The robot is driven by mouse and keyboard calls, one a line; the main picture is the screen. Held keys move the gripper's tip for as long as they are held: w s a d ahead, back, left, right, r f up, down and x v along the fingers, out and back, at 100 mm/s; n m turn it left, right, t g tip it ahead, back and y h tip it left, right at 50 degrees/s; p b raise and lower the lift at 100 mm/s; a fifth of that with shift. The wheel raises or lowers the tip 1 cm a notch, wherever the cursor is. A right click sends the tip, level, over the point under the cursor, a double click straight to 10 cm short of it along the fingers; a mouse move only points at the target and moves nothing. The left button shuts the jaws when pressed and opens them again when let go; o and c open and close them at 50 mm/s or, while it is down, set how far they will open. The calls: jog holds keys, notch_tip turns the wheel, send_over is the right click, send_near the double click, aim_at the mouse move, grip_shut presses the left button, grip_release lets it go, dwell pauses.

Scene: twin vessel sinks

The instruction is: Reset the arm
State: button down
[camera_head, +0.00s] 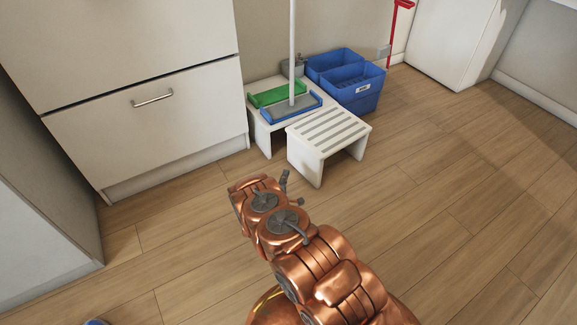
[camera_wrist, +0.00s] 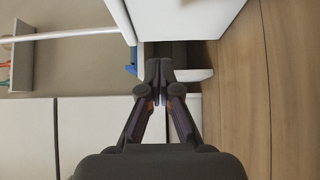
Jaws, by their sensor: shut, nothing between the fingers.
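My copper-coloured arm (camera_head: 340,282) reaches up from the bottom of the head view, folded over the wooden floor in front of a white step stool. My gripper (camera_wrist: 160,70) shows in the wrist view with its dark fingers together at the tips and nothing between them. In the head view my gripper is mostly hidden behind the arm's end; only small dark parts show. It appears apart from the stool and the cabinet.
The white step stool (camera_head: 330,128) carries a green tray (camera_head: 277,94) and a blue tray (camera_head: 292,107) with a mop pole (camera_head: 292,45). Blue bins (camera_head: 357,92) stand behind it. A white drawer cabinet (camera_head: 150,130) is at left. The floor (camera_head: 450,220) is clear at right.

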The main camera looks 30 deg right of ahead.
jog(key=w+a+r+m+g+y+p, duration=0.1)
jog(key=w+a+r+y+p, duration=0.3)
jog(key=r, duration=0.4)
jog(key=w+a+r+m+g+y+p, duration=0.1)
jog(key=w+a+r+m+p, duration=0.1)
jog(key=a+r+p, duration=0.5)
jog(key=w+a+r+m+g+y+p, duration=0.1)
jog(key=w+a+r+y+p, duration=0.3)
jog(key=r, duration=0.6)
jog(key=s+a+r+m+g+y+p, duration=0.1)
jog(key=s+a+r+y+p, duration=0.3)
jog(key=r, duration=0.8)
jog(key=s+a+r+g+p, duration=0.25)
jog(key=s+a+r, duration=0.35)
jog(key=r, duration=0.6)
jog(key=s+a+r+m+g+y+p, duration=0.1)
jog(key=s+a+r+g+p, duration=0.2)
jog(key=s+r+p, duration=1.2)
jog(key=s+d+r+m+g+p, duration=0.1)
jog(key=s+d+r, duration=0.1)
jog(key=s+r, duration=0.5)
jog(key=s+d+r+m+g+h+p, duration=0.1)
jog(key=s+r, duration=0.6)
jog(key=s, duration=0.8)
jog(key=s+d+r+m+g+p, duration=0.1)
jog(key=s+d+r+g+p, duration=0.1)
jog(key=s+r, duration=0.5)
jog(key=s+d+g, duration=0.1)
jog(key=s, duration=0.4)
jog(key=shift+r, duration=0.35)
